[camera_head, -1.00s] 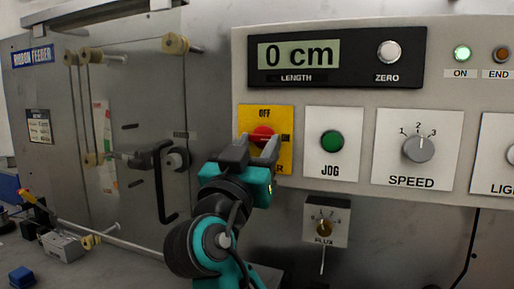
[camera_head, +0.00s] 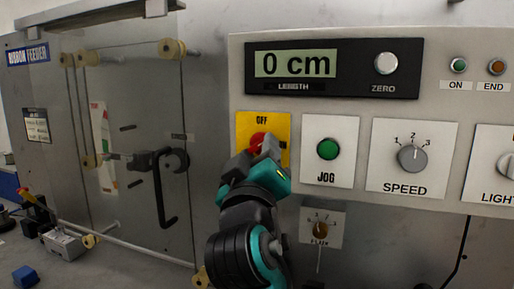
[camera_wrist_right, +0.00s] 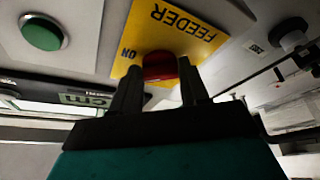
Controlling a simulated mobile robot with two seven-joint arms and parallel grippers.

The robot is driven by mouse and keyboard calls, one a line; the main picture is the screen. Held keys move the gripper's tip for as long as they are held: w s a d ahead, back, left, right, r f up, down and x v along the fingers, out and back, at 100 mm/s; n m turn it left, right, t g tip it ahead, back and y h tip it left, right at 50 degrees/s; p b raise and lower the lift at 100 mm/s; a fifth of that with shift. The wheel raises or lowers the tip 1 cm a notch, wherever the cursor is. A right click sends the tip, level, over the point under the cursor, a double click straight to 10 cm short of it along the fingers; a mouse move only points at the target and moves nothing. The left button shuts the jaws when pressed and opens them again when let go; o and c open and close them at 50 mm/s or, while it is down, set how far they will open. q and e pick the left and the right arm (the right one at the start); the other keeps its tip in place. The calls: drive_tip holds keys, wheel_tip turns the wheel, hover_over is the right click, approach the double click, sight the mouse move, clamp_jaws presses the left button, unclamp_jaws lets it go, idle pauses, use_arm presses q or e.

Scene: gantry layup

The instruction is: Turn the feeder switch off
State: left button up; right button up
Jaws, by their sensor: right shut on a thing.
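The feeder switch is a red knob (camera_head: 257,141) on a yellow plate (camera_head: 243,124) marked OFF at the top, left of the JOG button. My right gripper (camera_head: 260,151) is at the knob from below and hides part of it and the lower plate. In the right wrist view, the red knob (camera_wrist_right: 160,66) sits between the two dark fingers of the gripper (camera_wrist_right: 160,88), which are shut on it. The plate there shows FEEDER and ON. The green ON lamp (camera_head: 458,65) is dark. My left gripper is not in view.
The JOG button (camera_head: 328,149) is close right of the gripper, with the SPEED dial (camera_head: 411,158) beyond. The length display (camera_head: 295,64) reads 0 cm.

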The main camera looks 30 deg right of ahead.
drive_tip(key=n+y, duration=0.1)
drive_tip(key=n, duration=0.1)
drive_tip(key=n+y, duration=0.1)
drive_tip(key=n, duration=0.2)
drive_tip(key=n+y, duration=0.1)
drive_tip(key=n, duration=0.1)
drive_tip(key=shift+s+d+r+n+g, duration=0.1)
drive_tip(key=shift+s+r+n+g, duration=0.1)
drive_tip(key=shift+r+n+g, duration=0.15)
drive_tip(key=shift+r+n+g+y, duration=0.15)
drive_tip(key=shift+n+g+y, duration=0.35)
drive_tip(key=shift+n, duration=1.45)
drive_tip(key=o, duration=1.1)
drive_tip(key=shift+c, duration=0.2)
drive_tip(key=shift+s, duration=0.1)
